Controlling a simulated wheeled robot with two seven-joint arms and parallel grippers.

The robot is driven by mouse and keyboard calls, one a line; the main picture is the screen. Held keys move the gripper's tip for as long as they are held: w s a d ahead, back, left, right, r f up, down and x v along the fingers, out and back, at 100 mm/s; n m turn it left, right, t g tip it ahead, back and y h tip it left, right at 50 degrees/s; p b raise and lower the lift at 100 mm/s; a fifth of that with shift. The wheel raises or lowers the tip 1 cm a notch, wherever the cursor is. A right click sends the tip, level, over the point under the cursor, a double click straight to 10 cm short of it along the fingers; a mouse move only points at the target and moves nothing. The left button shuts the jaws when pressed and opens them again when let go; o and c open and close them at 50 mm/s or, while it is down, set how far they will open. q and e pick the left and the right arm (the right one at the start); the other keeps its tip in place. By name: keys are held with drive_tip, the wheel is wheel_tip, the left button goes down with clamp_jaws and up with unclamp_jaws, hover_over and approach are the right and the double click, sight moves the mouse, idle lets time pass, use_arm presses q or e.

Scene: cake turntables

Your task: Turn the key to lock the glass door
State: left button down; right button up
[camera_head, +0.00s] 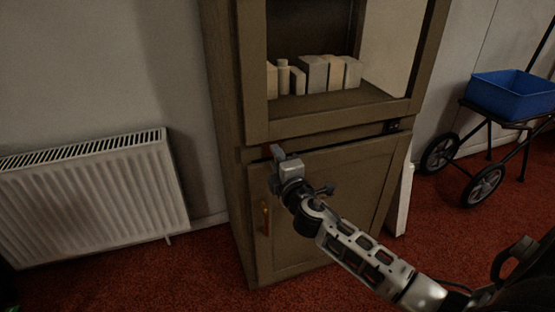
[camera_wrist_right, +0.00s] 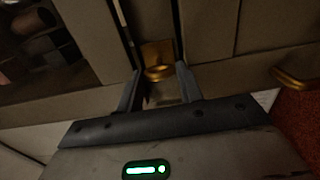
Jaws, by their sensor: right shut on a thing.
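The glass door (camera_head: 252,75) is the upper front of a brown wooden cabinet and appears closed. A brass lock plate (camera_wrist_right: 157,50) shows in the right wrist view at its frame, with the rounded brass key (camera_wrist_right: 160,73) in front of it. My right gripper (camera_head: 277,154) is at the lower left corner of the glass door. In the right wrist view its two fingers (camera_wrist_right: 160,85) stand on either side of the key and are shut on it. The gripper hides the key in the head view. My left gripper is not in view.
The lower cabinet door (camera_head: 335,190) is closed, with a brass handle (camera_head: 265,217). Pale books (camera_head: 313,74) stand behind the glass. A white radiator (camera_head: 95,195) is on the left wall. A trolley with a blue bin (camera_head: 510,95) stands at right on red carpet (camera_head: 440,240).

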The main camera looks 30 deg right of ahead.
idle(0.3)
drive_tip(key=o, duration=1)
drive_tip(key=v, duration=1.6)
drive_tip(key=shift+d, duration=0.1)
